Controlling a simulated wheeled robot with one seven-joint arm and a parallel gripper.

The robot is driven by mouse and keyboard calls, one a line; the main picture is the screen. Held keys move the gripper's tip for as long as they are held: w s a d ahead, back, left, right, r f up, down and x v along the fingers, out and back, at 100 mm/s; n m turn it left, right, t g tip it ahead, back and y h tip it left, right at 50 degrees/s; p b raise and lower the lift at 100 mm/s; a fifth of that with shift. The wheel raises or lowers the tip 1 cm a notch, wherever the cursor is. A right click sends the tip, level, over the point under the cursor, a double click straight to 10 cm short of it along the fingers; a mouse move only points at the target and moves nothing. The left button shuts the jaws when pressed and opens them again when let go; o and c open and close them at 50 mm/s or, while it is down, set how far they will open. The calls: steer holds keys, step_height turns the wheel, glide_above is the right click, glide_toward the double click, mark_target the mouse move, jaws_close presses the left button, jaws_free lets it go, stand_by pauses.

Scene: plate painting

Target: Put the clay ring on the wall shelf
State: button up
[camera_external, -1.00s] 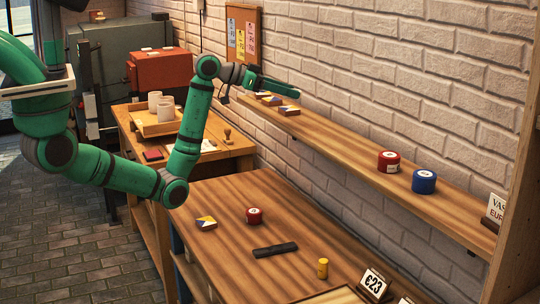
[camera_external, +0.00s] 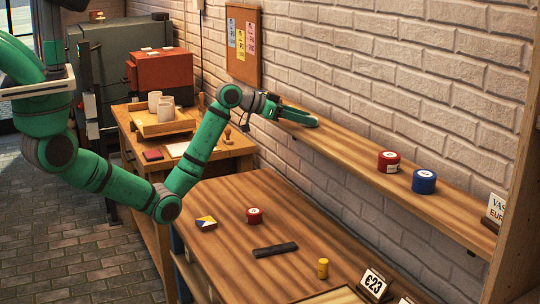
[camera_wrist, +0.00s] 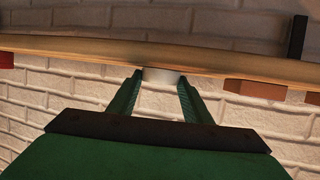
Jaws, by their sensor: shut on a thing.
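My gripper (camera_external: 312,122) is over the far end of the wall shelf (camera_external: 345,143) in the external view. In the wrist view, my gripper (camera_wrist: 161,84) is shut on a pale grey piece, the clay ring (camera_wrist: 163,76), which shows between the fingertips. Only a band of the ring shows, and the external view hides it. In the wrist view the ring overlaps the wooden shelf (camera_wrist: 100,47). I cannot tell whether it touches the board.
A red tin (camera_external: 388,162) and a blue tin (camera_external: 424,181) stand farther along the shelf. Bare board lies between my gripper and the red tin. In the wrist view, terracotta tiles (camera_wrist: 252,90) are at the right. A workbench (camera_external: 225,220) is below.

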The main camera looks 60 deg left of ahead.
steer(key=o, duration=1.1)
steer(key=shift+f, duration=0.1)
steer(key=shift+c, duration=0.2)
steer(key=shift+s+r, duration=0.1)
steer(key=shift+r, duration=0.1)
steer(key=v, duration=1.1)
steer(key=shift+s+a, duration=0.15)
steer(key=shift+s, duration=0.2)
steer(key=shift+r, duration=0.1)
